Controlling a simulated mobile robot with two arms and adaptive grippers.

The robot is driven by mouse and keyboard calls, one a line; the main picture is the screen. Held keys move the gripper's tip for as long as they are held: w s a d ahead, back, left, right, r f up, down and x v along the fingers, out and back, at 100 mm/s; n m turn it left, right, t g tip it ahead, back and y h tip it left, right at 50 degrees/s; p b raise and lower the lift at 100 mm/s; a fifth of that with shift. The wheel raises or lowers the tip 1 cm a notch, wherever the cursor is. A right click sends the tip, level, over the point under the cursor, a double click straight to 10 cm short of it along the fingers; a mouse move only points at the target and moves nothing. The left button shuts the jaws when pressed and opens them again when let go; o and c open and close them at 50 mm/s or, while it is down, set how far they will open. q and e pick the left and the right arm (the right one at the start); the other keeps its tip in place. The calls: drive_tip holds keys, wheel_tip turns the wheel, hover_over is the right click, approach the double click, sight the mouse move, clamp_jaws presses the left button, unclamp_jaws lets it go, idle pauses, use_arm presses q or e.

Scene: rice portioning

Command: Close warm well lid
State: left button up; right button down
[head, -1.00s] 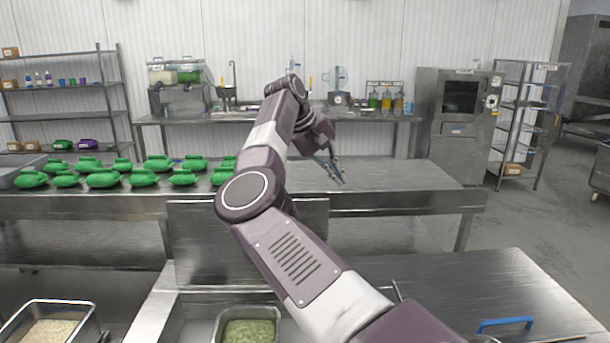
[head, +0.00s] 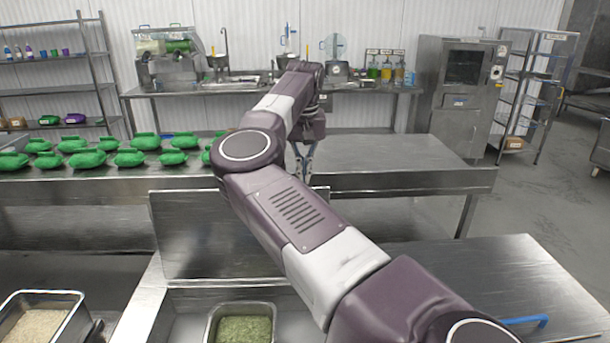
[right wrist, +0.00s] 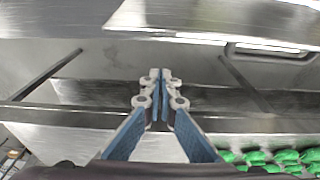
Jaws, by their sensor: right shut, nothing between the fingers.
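The warm well lid (head: 205,240) looks like a flat steel panel standing upright behind the well (head: 177,310). The arm hides its right part. My right gripper (head: 303,172) is beyond the lid's upper edge, at the front edge of the far steel table. Its fingers point down and it appears apart from the lid. In the right wrist view the right gripper (right wrist: 160,75) is shut with its tips together and nothing between them. My left gripper is not in view.
A pan of green food (head: 243,329) sits in the well, and a pan of grain (head: 40,318) stands at the left. Several green containers (head: 88,158) cover the left of the far table (head: 385,165). The steel counter (head: 490,275) at right is mostly clear.

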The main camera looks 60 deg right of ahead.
drive_tip(key=s+a, duration=0.1)
drive_tip(key=s+a+r+p, duration=0.1)
drive_tip(key=a, duration=0.1)
drive_tip(key=shift+s, duration=0.25)
idle(0.4)
